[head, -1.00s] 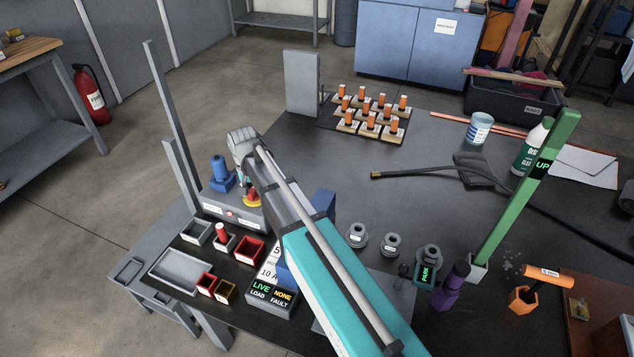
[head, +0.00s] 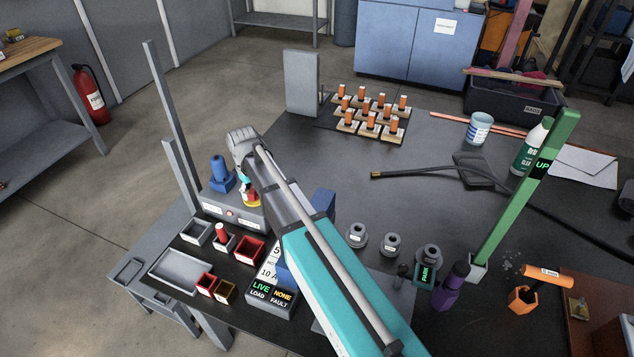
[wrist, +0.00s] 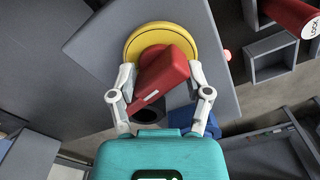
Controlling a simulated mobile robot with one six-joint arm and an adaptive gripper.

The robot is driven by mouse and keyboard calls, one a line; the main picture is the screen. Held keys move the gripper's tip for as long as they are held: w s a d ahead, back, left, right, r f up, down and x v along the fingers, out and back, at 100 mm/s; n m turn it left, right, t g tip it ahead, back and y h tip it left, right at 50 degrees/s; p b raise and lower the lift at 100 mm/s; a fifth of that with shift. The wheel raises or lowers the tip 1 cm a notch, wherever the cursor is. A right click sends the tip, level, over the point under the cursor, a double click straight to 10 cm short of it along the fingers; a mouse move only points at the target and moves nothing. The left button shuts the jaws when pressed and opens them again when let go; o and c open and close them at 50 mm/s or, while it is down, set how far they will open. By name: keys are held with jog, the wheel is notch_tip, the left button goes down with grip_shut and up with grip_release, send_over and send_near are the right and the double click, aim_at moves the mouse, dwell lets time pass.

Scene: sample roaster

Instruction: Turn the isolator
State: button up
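The isolator is a red handle (wrist: 160,80) on a round yellow disc (wrist: 133,45), mounted on a grey box face. In the wrist view the handle lies diagonally, lower left to upper right. My gripper (wrist: 161,82) has one finger on each side of it, and both seem to touch it, so it looks shut on the handle. In the head view my gripper (head: 245,184) reaches down to the grey isolator box (head: 228,209) at the table's left. The yellow disc (head: 252,200) shows just below it; the handle is mostly hidden there.
A blue fitting (head: 221,177) stands on the box, close by. Small trays (head: 249,249) and a red lock (head: 222,235) sit in front. A display (head: 270,292) reads LIVE LOAD and NONE FAULT. A tall grey post (head: 170,120) rises on the left.

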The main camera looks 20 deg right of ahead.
jog(key=n, duration=0.5)
jog(key=shift+n, duration=0.4)
notch_tip(320, 180, up, 14)
jog(key=p, duration=1.4)
jog(key=s+d+r+m+p, duration=0.1)
jog(key=s+d+m, duration=0.9)
jog(key=s+d, duration=0.4)
jog(key=s, duration=0.3)
jog(key=shift+s+d+r+m+p, duration=0.25)
jog(key=shift+d+r+m+p, duration=0.05)
jog(key=shift+d, duration=0.1)
